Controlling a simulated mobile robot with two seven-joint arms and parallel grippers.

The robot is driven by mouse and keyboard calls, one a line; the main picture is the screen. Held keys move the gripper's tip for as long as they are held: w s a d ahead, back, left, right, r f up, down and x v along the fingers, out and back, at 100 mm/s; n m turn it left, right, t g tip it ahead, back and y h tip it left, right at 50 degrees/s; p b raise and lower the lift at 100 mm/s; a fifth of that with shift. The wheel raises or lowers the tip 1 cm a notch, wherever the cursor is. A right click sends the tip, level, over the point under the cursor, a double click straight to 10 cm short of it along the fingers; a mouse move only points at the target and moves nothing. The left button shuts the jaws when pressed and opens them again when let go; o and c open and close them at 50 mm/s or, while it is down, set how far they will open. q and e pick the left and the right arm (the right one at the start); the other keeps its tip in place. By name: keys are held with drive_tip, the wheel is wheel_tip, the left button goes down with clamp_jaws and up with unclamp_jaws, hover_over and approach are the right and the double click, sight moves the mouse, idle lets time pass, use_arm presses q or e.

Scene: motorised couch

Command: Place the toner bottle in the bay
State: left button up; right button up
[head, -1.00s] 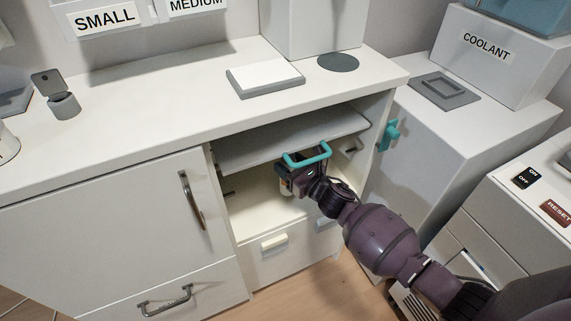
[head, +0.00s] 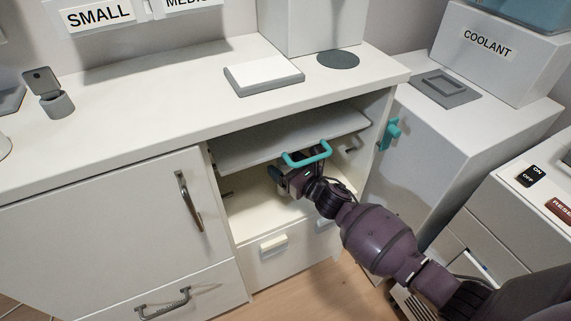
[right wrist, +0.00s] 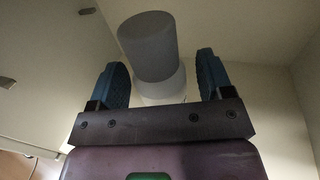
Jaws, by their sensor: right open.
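In the right wrist view, a grey cylinder (right wrist: 148,45) with a white part (right wrist: 166,86) stands just beyond and between my blue fingertips; it looks like the toner bottle. My right gripper (right wrist: 162,68) is open, with a finger on either side of it. I cannot tell whether they touch. The arm and panel hide most of the cylinder there. I cannot tell which place is the bay. My left gripper is out of view.
The white countertop (head: 150,100) holds a flat grey-white block (head: 263,75), a dark disc (head: 338,59) and a small lidded grey cup (head: 55,102). A teal latch (head: 391,133) sits at the cabinet's right edge. A COOLANT box (head: 490,50) stands at the right.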

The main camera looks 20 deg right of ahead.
use_arm(q)
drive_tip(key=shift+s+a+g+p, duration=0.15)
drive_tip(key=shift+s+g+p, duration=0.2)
drive_tip(key=shift+p, duration=0.65)
use_arm(e)
drive_tip(key=v, duration=1.2)
drive_tip(key=shift+r, duration=0.25)
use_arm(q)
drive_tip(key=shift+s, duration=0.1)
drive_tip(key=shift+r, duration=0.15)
